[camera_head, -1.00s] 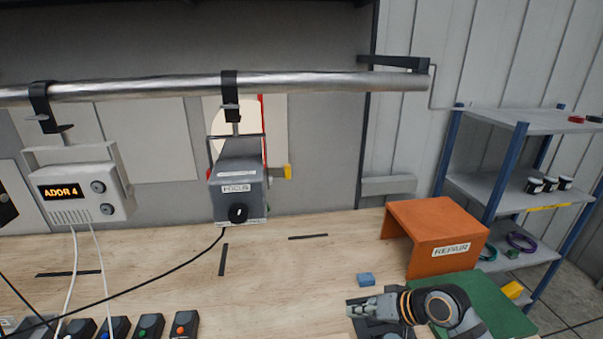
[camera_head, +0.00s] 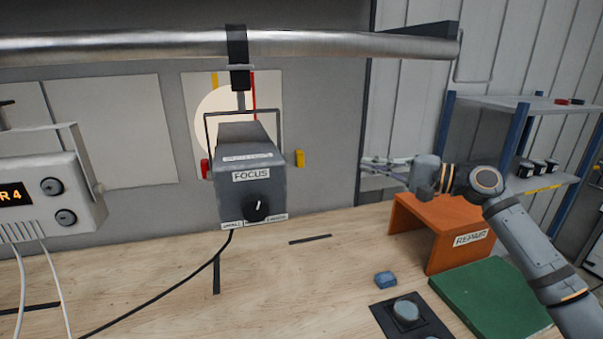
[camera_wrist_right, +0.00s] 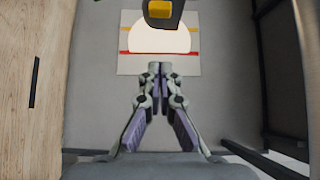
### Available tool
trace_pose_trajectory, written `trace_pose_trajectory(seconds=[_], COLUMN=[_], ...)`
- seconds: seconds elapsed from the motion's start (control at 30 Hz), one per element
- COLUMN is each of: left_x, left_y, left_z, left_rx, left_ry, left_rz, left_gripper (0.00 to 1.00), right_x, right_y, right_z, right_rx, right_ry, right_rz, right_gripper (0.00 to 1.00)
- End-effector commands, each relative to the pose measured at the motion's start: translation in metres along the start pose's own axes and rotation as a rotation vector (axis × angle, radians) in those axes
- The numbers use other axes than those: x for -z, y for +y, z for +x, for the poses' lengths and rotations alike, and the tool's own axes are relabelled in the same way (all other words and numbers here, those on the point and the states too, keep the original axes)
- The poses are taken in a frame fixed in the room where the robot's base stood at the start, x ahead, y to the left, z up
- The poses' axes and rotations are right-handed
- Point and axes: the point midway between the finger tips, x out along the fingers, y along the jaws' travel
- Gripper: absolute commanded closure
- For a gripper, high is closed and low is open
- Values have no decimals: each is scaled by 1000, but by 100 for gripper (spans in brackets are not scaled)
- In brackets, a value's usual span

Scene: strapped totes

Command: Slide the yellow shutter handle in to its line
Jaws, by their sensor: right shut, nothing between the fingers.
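The yellow shutter handle (camera_head: 299,158) sticks out at the right side of the grey FOCUS lamp (camera_head: 245,185), which hangs from the metal rail. It also shows at the top of the right wrist view (camera_wrist_right: 159,9). Behind the lamp, a pale card (camera_head: 272,105) carries a bright light patch, a yellow line (camera_head: 215,80) and a red line (camera_head: 253,92). My right gripper (camera_head: 366,166) is shut and empty, to the right of the yellow handle and apart from it. Its closed fingertips show in the wrist view (camera_wrist_right: 160,68). My left gripper is out of view.
A red handle (camera_head: 204,169) is on the lamp's left side. The rail (camera_head: 340,44) runs above. An orange REPAIR stand (camera_head: 432,240) is below my right arm. A blue block (camera_head: 386,279) lies on the bench. Another box (camera_head: 45,200) hangs at left.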

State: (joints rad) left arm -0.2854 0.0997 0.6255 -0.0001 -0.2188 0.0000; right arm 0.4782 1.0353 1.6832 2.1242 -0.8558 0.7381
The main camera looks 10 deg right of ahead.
Motion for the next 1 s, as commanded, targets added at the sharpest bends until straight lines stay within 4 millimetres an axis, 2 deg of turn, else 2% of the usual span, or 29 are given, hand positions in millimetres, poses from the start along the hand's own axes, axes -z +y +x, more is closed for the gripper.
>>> trace_pose_trajectory(seconds=[0.13, 0.27, 0.37, 0.77, 1.0], left_x=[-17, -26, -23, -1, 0], left_y=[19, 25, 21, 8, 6], left_z=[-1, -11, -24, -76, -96], left_rx=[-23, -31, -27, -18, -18], left_ry=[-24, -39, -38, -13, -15], left_rz=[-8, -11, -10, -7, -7], left_gripper=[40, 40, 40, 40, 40], right_x=[0, 0, -1, -2, -25], right_y=[0, -3, -7, -6, -2], right_z=[0, 8, 22, 105, 125], right_rx=[1, 4, 6, 3, -1], right_ry=[0, -2, -4, -4, -2], right_rz=[0, 1, 3, 4, 0], right_gripper=[100, 100, 100, 100, 100])
